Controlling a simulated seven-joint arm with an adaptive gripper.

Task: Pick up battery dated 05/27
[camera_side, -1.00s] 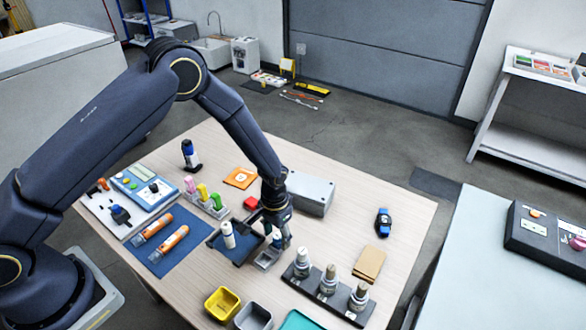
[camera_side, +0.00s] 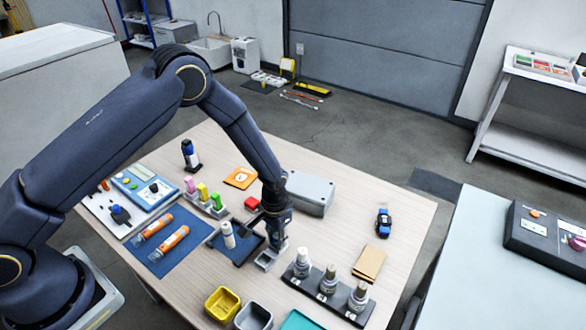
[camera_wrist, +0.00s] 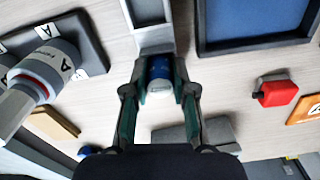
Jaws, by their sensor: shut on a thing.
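My gripper (camera_wrist: 160,88) is shut on a blue and white battery (camera_wrist: 159,68), with one finger on each side of it. In the side view my gripper (camera_side: 277,240) is low over the table, between the dark tray and the bottle rack; the battery mostly hides behind the fingers there. The battery is close to a small grey holder (camera_side: 266,259); I cannot tell whether it touches it. A second white cylinder (camera_side: 228,234) stands in the dark tray (camera_side: 244,256) just left of my gripper. No date is readable on either one.
A rack with several grey-capped bottles (camera_side: 328,282) stands close at the right. A grey box (camera_side: 310,193) and a red block (camera_side: 252,203) are behind my gripper. Yellow (camera_side: 222,303) and grey bins are at the front. Open table lies around the blue-black object (camera_side: 383,222).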

